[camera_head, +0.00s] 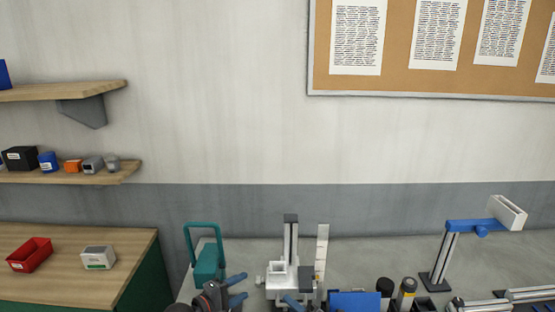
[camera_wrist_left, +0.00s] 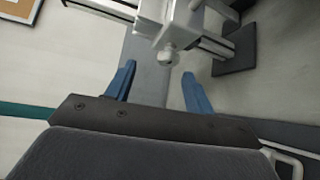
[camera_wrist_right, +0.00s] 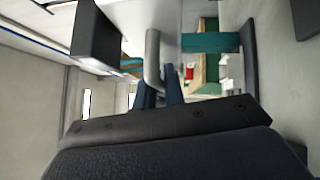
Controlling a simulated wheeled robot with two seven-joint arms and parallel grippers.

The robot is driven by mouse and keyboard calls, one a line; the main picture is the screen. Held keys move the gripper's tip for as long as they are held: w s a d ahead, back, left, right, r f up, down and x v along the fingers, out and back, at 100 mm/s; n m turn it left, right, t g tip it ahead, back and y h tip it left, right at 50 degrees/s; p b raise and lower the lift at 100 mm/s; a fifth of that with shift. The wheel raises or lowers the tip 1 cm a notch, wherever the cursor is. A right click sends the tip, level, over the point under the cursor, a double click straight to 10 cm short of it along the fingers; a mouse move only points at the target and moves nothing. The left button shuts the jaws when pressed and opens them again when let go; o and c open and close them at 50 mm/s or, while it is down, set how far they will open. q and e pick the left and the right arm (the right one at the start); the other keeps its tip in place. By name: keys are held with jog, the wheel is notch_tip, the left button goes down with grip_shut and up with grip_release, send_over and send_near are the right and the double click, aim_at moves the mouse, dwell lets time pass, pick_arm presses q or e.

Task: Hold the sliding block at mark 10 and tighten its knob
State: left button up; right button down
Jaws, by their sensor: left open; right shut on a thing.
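The white sliding block (camera_head: 277,274) sits on an upright post (camera_head: 290,238) with a dark cap. A white scale (camera_head: 322,252) stands to its right; I cannot read which mark the block is at. In the left wrist view the block (camera_wrist_left: 150,22) carries a pale round knob (camera_wrist_left: 168,53). My left gripper (camera_head: 238,290) is open and empty, left of the block. Its fingers (camera_wrist_left: 157,88) point at the knob, which lies beyond the tips. My right gripper (camera_wrist_right: 158,88) is shut on a grey rounded bar (camera_wrist_right: 153,58), which seems to belong to the block.
A teal frame (camera_head: 207,260) stands left of the post. A blue box (camera_head: 355,300), dark cylinders (camera_head: 407,288) and a blue-armed stand (camera_head: 475,226) are to the right. A side bench holds a red bin (camera_head: 30,256). A dark block (camera_wrist_right: 97,38) is close to my right gripper.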

dwell(0.4)
pick_arm(q)
jog(key=shift+x, duration=2.75)
